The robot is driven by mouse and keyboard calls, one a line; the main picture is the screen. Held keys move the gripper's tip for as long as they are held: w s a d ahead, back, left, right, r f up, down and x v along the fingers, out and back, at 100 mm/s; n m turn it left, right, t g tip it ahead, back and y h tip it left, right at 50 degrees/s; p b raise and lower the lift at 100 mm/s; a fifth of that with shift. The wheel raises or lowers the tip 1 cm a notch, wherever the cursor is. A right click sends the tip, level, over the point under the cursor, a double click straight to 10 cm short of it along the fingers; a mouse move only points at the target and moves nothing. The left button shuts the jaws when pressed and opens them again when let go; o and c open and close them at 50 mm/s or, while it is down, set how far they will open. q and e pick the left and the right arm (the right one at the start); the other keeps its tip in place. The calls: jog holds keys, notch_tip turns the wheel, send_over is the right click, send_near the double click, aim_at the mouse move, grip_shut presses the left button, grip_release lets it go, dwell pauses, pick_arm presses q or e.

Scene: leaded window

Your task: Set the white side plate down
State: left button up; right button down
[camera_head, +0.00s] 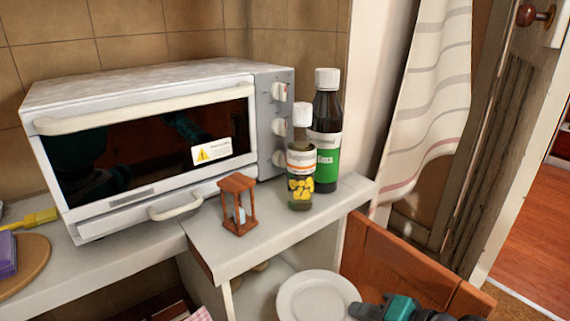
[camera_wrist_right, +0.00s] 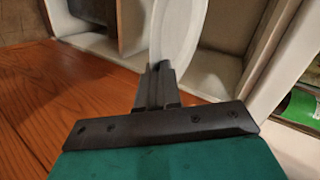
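The white side plate (camera_head: 316,296) is at the bottom of the head view, in front of the open cabinet under the counter. My right gripper (camera_head: 362,310) comes in from the lower right and is shut on the plate's right rim. In the right wrist view the plate (camera_wrist_right: 178,35) extends away from the closed fingers (camera_wrist_right: 158,82) and is seen at a steep angle. Whether anything lies directly beneath the plate is hidden. My left gripper is not in view.
A white toaster oven (camera_head: 150,130) stands on the counter (camera_head: 265,245). An orange-brown wooden door (camera_head: 400,265) stands open beside the cabinet. A purple object (camera_head: 8,255) lies at left.

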pick_arm(q)
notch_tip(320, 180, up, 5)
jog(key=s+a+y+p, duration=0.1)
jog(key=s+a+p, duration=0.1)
jog(key=p, duration=0.7)
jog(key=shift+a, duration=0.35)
pick_arm(e)
jog(key=s+d+r+n+g+y, duration=0.1)
jog(key=d+r, duration=0.1)
jog(key=r, duration=0.9)
jog(key=s+d+r+n, duration=0.1)
jog(key=d+r, duration=0.1)
jog(key=r, duration=1)
jog(key=shift+s+d+r+g+y, duration=0.2)
jog(key=shift+s+d+g+y, duration=0.15)
jog(key=shift+s+g+y, duration=0.05)
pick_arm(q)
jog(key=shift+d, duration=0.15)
pick_arm(e)
jog(key=shift+d+f, duration=0.1)
jog(key=shift+d, duration=0.05)
